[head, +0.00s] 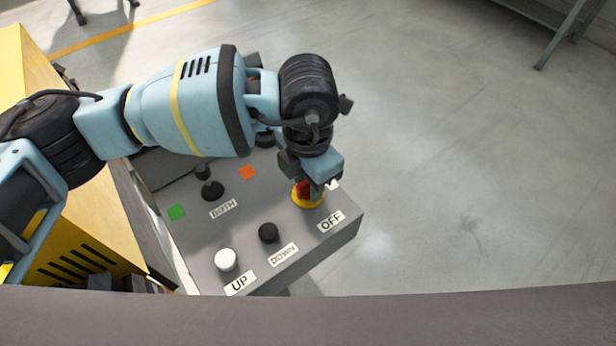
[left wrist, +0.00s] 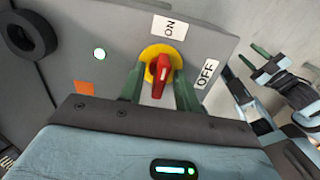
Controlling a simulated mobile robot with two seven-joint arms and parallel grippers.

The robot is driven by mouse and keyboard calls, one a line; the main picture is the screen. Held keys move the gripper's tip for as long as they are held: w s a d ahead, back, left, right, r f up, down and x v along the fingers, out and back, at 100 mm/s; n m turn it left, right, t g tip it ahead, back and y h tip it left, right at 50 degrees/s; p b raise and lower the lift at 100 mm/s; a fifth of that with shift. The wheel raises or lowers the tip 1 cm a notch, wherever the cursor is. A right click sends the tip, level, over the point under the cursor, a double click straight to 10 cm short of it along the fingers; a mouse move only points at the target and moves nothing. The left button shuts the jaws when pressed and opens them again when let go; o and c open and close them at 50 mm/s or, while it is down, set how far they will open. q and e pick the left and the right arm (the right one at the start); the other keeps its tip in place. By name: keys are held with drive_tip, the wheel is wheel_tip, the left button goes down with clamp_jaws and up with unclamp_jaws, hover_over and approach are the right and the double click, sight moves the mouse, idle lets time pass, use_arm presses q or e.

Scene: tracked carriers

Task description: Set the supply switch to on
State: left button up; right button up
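The supply switch (left wrist: 160,72) is a red handle on a yellow round plate. In the head view it (head: 308,197) sits at the right edge of the grey panel, partly hidden by my gripper. In the left wrist view the ON label (left wrist: 169,27) is above it and the OFF label (left wrist: 207,73) to its right. The handle's long axis lines up roughly with ON. My left gripper (left wrist: 160,90) is open, its green fingers apart on either side of the handle; contact is unclear. Part of my right gripper (left wrist: 258,60) appears at the right of the left wrist view.
The grey panel (head: 195,240) also carries a white UP button (head: 226,260), a black DOWN button (head: 269,233) and a black BOTH knob (head: 212,190). A lit round lamp (left wrist: 100,54) shows on the panel. A yellow cabinet (head: 105,225) stands left. Floor to the right is clear.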

use_arm(q)
drive_tip(key=shift+r, duration=3.95)
drive_tip(key=shift+s+f, duration=0.1)
